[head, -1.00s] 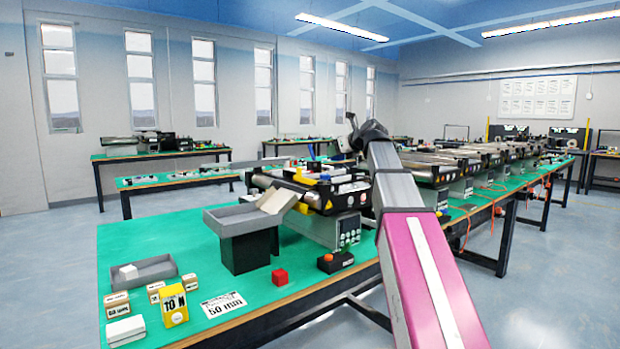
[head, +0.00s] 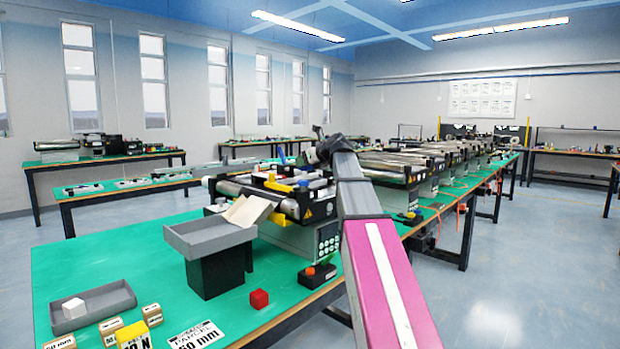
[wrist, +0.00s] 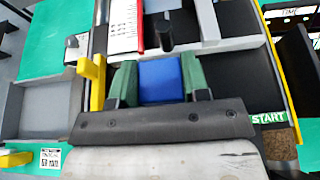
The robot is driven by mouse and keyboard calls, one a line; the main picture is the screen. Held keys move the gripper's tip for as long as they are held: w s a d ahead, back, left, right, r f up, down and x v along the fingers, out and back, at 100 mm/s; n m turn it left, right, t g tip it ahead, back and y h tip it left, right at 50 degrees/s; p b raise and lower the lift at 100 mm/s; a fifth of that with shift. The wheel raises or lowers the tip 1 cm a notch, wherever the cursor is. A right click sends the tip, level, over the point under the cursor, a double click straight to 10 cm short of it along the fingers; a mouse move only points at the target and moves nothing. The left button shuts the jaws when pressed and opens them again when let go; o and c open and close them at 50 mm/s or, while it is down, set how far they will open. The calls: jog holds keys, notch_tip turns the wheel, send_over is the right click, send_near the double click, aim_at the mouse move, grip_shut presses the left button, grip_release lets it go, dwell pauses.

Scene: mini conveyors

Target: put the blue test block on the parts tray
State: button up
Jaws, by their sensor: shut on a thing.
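My gripper (wrist: 160,66) has green fingers shut on the blue test block (wrist: 160,84) in the wrist view, one finger on each side. The block is over the black and grey conveyor area; its height above it cannot be told. In the head view my arm hides the gripper and block. A grey tray (head: 184,243) stands on a black pedestal left of my arm; a grey tray also shows at the left of the wrist view (wrist: 40,134). A second, low grey tray (head: 110,311) lies on the green table with a white cube in it. No label shows which is the parts tray.
Small labelled blocks stand at front left.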

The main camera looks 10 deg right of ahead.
jog(key=w+d+f, duration=0.2)
jog(key=d, duration=0.1)
jog(key=shift+f, duration=2.05)
jog(key=shift+f, duration=0.1)
jog(key=o, duration=0.9)
jog(key=shift+o, duration=0.2)
